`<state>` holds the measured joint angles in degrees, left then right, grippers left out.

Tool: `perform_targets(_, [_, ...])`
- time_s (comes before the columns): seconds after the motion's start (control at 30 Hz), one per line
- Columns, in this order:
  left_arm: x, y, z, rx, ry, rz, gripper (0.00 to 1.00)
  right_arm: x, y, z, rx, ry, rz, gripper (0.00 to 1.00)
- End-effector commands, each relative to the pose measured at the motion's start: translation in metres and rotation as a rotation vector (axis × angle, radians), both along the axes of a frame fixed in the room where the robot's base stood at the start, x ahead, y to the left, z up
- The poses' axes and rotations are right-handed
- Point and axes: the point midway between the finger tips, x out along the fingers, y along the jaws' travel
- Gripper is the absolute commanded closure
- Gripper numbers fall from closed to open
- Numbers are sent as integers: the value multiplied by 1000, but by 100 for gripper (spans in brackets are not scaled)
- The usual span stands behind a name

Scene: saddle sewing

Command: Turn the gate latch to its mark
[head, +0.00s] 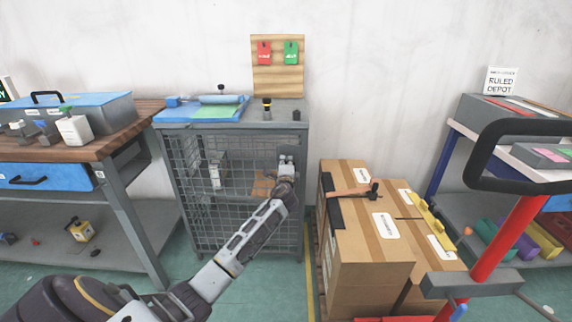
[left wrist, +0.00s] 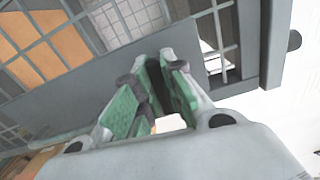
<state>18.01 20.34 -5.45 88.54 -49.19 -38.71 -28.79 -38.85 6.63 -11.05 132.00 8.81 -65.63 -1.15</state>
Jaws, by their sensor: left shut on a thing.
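The mesh gate (head: 232,205) forms the front of the grey cage cabinet (head: 301,215) and looks closed. My left gripper (head: 286,160) is at the gate's upper right edge, beside a dark grey plate (head: 299,151). In the left wrist view, my gripper (left wrist: 160,62) has its two green-padded fingers shut on a narrow dark piece, the gate latch (left wrist: 152,73), in front of a grey plate (left wrist: 110,75). The fingers hide most of the latch, so its angle is unclear. I cannot make out its mark. My right gripper is not in view.
Cardboard boxes (head: 357,238) stand close to the right of the cabinet. A wooden-topped workbench (head: 120,140) stands to its left. A red post with a black handle (head: 512,235) rises at the right front. A board with red and green tags (head: 277,80) hangs above the cabinet.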

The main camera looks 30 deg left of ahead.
Motion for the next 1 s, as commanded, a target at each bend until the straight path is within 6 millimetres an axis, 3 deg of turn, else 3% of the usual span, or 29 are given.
perform_targets(0.13, [0, 1, -1, 0, 2, 2, 100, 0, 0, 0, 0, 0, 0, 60])
perform_targets(0.17, [0, 1, -1, 1, 3, 2, 87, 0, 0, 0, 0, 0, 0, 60])
perform_targets(0.33, [0, 1, -1, 1, 2, 2, 66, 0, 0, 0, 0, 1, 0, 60])
perform_targets(0.73, [-1, -1, 0, 1, 2, 0, 66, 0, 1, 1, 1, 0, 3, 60])
perform_targets(1.0, [-12, -7, -1, 1, 2, 0, 66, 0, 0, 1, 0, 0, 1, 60])
